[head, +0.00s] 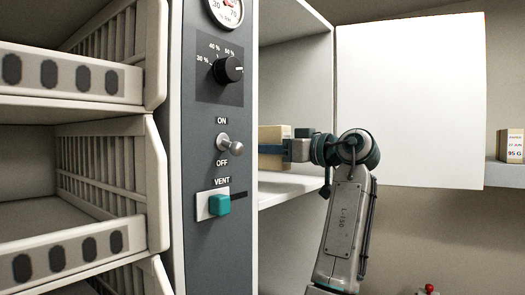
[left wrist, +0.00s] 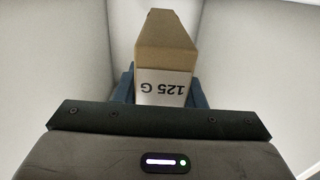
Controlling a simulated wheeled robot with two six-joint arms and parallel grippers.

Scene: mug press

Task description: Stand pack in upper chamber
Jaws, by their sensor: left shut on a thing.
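My left gripper (head: 273,149) is shut on a tan pack (head: 272,134), inside the open upper chamber (head: 290,187), just above or at its white floor. The pack's left part is hidden behind the grey control panel in the head view. In the left wrist view the pack (left wrist: 165,45) sits between the blue fingers, with a white label reading 125 G upside down. The pack looks upright in the head view. I cannot tell whether its base touches the chamber floor. My right gripper is not in view.
The white chamber door (head: 410,90) stands open behind my arm. The control panel (head: 207,150) with dial, switch and teal vent slider borders the chamber on the left. Slatted racks (head: 100,165) stand further left. Another pack (head: 510,146), marked 95 G, is on a right-hand shelf.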

